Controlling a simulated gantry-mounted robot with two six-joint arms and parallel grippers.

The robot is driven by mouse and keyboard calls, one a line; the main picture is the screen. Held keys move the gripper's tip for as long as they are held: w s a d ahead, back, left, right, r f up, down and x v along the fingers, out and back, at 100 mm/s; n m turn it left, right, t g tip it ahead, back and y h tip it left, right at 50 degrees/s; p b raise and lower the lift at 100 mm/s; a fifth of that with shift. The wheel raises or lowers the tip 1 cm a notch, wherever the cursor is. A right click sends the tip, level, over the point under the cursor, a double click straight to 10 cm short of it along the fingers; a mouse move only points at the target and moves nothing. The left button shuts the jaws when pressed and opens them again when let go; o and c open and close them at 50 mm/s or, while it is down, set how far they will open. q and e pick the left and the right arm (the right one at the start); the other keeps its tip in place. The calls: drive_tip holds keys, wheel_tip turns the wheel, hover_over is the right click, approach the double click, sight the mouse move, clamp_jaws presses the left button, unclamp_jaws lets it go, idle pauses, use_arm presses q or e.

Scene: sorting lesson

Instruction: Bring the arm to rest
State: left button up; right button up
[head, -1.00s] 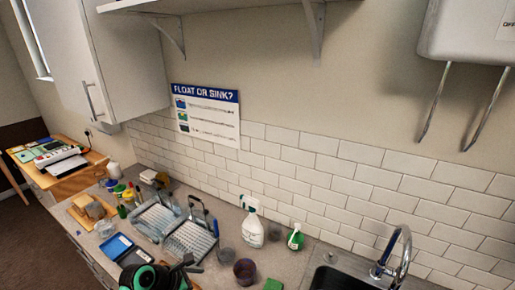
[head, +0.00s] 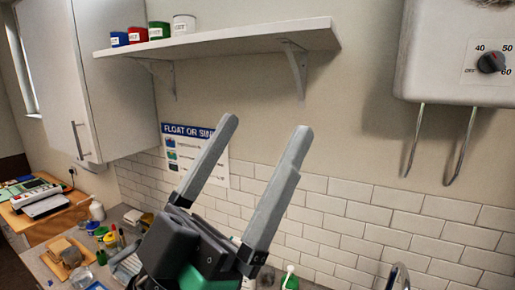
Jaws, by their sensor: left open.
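My left gripper (head: 255,135) is raised in the middle of the head view, its two long grey fingers pointing up and spread apart. It is open, with nothing between the fingers. It is in front of the tiled wall and covers part of the "Float or Sink?" poster (head: 176,130). Its dark body and green part hide much of the counter behind it. My right gripper is not in view.
A white shelf (head: 220,38) with several small tins is above the gripper. A white wall cabinet (head: 115,80) is at left and a water heater (head: 440,60) at upper right. The counter (head: 40,268) at lower left holds jars and a wooden block. A green bottle (head: 290,282) shows at the bottom.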

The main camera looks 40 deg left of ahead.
use_arm(q)
wheel_tip(320, 180, up, 11)
drive_tip(key=h+p, duration=0.1)
drive_tip(key=p, duration=1)
drive_tip(key=shift+d+m+h, duration=0.3)
drive_tip(key=shift+d, duration=0.1)
